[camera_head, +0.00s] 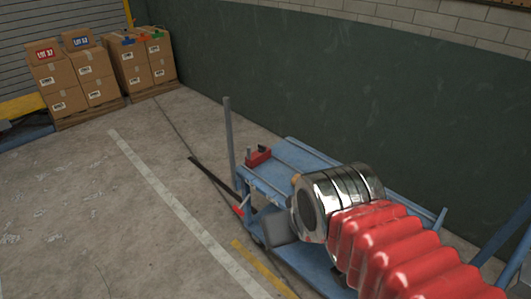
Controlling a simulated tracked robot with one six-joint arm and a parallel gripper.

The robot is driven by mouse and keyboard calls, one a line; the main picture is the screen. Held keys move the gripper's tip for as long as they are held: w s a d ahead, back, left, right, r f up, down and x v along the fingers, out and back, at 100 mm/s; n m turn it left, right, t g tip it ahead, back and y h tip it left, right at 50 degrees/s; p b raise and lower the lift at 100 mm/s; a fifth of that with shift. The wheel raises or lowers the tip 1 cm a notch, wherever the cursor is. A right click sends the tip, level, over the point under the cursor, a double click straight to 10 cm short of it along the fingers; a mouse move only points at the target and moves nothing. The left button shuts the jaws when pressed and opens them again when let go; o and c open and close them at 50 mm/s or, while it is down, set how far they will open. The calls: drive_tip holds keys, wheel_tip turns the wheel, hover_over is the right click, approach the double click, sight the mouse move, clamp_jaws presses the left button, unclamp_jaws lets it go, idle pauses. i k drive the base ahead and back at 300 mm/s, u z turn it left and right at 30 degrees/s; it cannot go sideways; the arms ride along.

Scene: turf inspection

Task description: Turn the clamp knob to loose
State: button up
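A blue cart or bench (297,153) stands right of centre. A small red block with dark parts on top (258,156) sits at its left end. A red-tipped piece (238,210) shows at its near left corner. A small tan round part (296,178) peeks out beside a chrome cylinder (345,190). I cannot tell which of these, if any, is the clamp knob. The chrome cylinder and a red ribbed sleeve (405,250), which look like part of my arm, cover much of the cart. No gripper fingers show.
A grey upright post (229,140) rises at the cart's left end. Cardboard boxes (100,75) stand on pallets at the back left. A dark green wall (330,80) runs behind the cart. The concrete floor at left is mostly clear, with a pale painted line (170,200).

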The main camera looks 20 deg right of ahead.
sight(261, 148)
drive_tip(key=k, duration=0.6)
drive_tip(key=u, duration=0.65)
drive_tip(key=i, duration=1.45)
drive_tip(key=z, duration=0.65)
drive_tip(key=i, duration=0.85)
drive_tip(key=z, duration=0.1)
